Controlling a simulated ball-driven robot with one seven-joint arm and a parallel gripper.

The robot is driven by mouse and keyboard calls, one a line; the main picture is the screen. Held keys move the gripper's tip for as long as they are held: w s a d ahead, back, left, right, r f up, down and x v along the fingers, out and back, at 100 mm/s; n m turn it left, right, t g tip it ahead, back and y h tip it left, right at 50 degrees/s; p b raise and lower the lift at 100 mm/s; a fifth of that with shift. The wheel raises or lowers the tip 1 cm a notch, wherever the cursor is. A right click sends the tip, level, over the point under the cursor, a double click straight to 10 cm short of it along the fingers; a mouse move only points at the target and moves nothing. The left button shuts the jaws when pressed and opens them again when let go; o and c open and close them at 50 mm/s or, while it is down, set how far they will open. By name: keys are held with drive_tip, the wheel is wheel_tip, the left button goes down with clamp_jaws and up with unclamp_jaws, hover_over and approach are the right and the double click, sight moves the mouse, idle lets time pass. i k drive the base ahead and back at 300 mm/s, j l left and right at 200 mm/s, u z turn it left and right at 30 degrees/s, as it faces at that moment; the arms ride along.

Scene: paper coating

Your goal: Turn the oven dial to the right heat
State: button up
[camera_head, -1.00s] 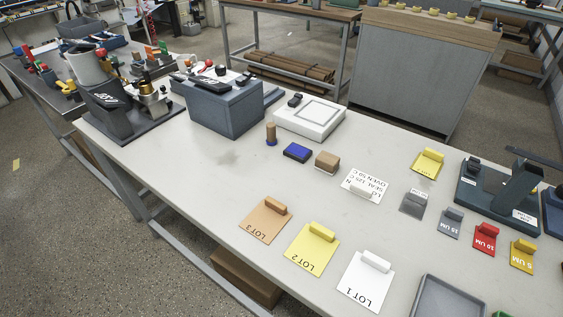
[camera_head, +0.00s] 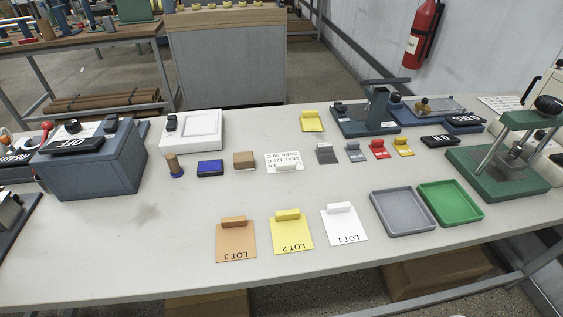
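The oven appears to be the blue-grey box (camera_head: 92,172) at the left of the table. A dark round knob (camera_head: 72,126), probably the dial, sits on its white top panel. A black display (camera_head: 76,146) in front of the knob seems to read "OFF", upside down. A white instruction card (camera_head: 284,160) lies mid-table; its upside-down print seems to read "SEAL 125 C" and "OVEN 50 C", though the small figures are hard to be sure of. My gripper is not in view.
LOT 3 (camera_head: 236,244), LOT 2 (camera_head: 291,236) and LOT 1 (camera_head: 345,229) sheets lie near the front edge. Grey (camera_head: 402,228) and green (camera_head: 449,220) trays and a green press (camera_head: 490,184) are at right. A white flat device (camera_head: 192,144) stands right of the oven.

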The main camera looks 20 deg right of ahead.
sight(540, 134)
drive_tip(key=z, duration=1.75)
drive_tip(key=i+z, duration=0.35)
drive_tip(key=i+j+z, duration=0.1)
drive_tip(key=z, duration=0.3)
